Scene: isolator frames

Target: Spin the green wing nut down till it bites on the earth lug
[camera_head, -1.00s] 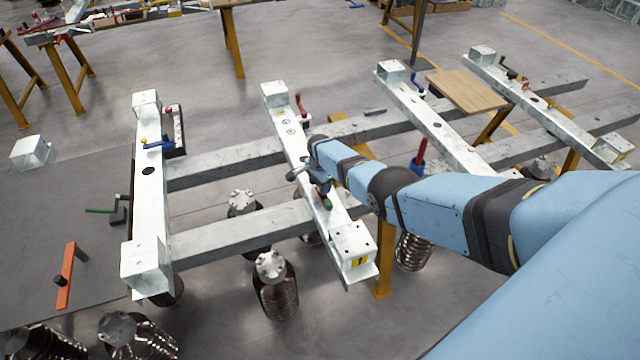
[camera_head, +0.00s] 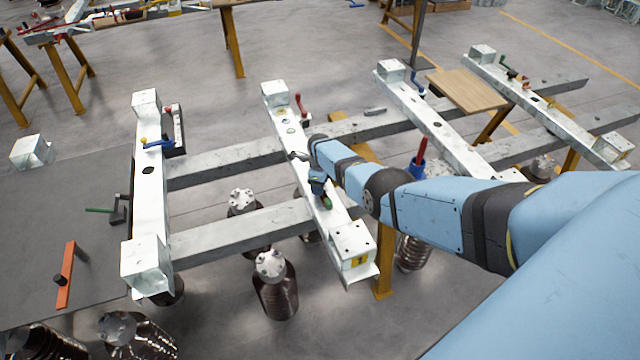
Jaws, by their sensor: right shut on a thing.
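My right arm reaches in from the right, and its gripper (camera_head: 323,194) is at the near half of the second pale steel beam (camera_head: 336,222). The green wing nut (camera_head: 327,203) shows as a small green patch at the fingertips, low against the beam's top. The gripper is shut on it, though the fingers hide most of the nut. A blue part (camera_head: 317,181) shows just above the green patch; I cannot tell what it belongs to. I cannot make out the earth lug under the gripper. My left gripper is not in view.
A red-handled part (camera_head: 301,104) stands farther along the same beam. Another pale beam (camera_head: 150,205) with a blue lever (camera_head: 157,144) lies to the left. Grey crossbars (camera_head: 240,232) run beneath. Brown ribbed insulators (camera_head: 274,285) stand below. A wooden board (camera_head: 468,90) lies right.

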